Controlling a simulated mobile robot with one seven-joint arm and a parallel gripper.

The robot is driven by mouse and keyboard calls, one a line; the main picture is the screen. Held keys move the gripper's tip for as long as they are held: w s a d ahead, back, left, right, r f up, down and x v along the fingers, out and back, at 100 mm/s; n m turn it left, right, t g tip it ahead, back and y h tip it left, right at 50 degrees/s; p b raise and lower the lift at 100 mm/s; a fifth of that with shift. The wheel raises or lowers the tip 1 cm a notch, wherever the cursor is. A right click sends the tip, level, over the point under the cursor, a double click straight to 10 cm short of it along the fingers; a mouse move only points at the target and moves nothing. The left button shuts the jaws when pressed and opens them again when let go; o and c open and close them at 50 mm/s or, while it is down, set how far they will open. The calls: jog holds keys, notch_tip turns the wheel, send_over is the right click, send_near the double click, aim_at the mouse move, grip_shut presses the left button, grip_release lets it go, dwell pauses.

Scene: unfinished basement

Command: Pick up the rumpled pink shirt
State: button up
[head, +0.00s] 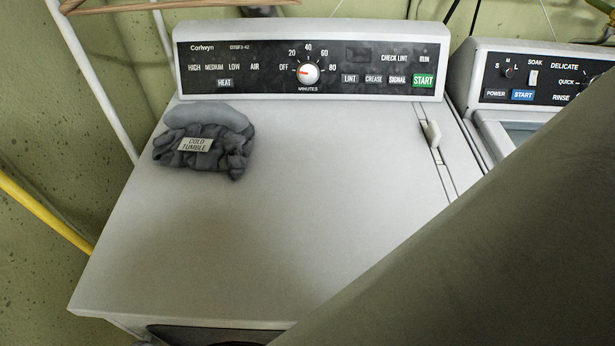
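No pink shirt shows in the head view. A rumpled dark grey cloth bundle (210,155) lies on the dryer's top at the back left, just below the control panel. It bears a pale tag (196,144) reading "COLD TUMBLE". My gripper is not in view. A large dark olive shape, which looks like part of my arm, covers the lower right and hides the dryer's front right and much of the neighbouring machine.
The dryer top (270,230) is otherwise clear. Its control panel (310,65) rises at the back. A washer (535,85) stands at the right. A white pipe (92,80) and yellow pipe (45,212) run along the left wall.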

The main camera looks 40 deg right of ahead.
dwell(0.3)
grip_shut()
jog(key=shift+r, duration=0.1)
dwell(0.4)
